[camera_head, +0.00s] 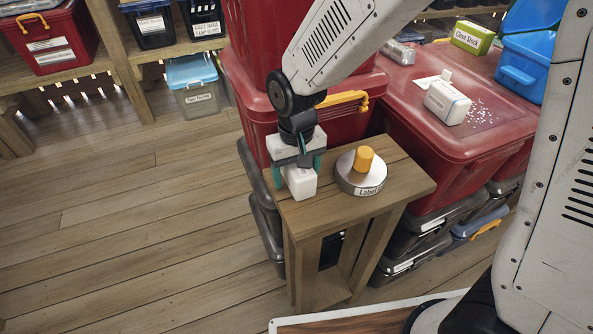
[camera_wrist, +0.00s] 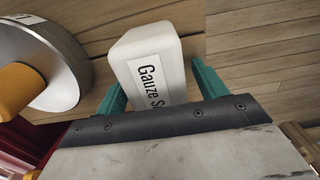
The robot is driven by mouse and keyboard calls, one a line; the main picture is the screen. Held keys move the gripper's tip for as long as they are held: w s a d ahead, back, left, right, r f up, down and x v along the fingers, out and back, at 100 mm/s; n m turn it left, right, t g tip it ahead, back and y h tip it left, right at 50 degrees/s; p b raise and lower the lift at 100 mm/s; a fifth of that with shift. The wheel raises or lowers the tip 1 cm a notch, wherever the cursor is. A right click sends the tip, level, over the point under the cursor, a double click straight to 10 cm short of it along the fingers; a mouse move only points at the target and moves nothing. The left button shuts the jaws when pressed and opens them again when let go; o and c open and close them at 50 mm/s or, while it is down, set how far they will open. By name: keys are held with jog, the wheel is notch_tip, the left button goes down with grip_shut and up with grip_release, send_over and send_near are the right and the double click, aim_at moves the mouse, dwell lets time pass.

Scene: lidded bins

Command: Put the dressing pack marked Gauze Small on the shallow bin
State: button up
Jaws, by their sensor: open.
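The dressing pack (camera_head: 300,184) is a white rounded block standing at the left end of a small wooden table (camera_head: 408,184). In the wrist view the pack (camera_wrist: 143,45) has a label reading "Gauze S", with the rest hidden by the gripper. My gripper (camera_head: 297,174) is over the pack with its teal fingers apart, one on each side of it. In the wrist view a gap shows between the pack and the right finger. I cannot tell which of the bins is the shallow bin.
A round silver tin (camera_head: 360,181) with an orange knob stands beside the pack. Behind are a stacked red bin (camera_head: 253,106) and a large red bin (camera_head: 440,160), whose lid bears a white box (camera_head: 447,103) and scattered white bits. Dark bins (camera_head: 405,235) lie low. The left floor is clear.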

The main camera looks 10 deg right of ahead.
jog(key=c, duration=1.2)
jog(key=shift+o, duration=0.2)
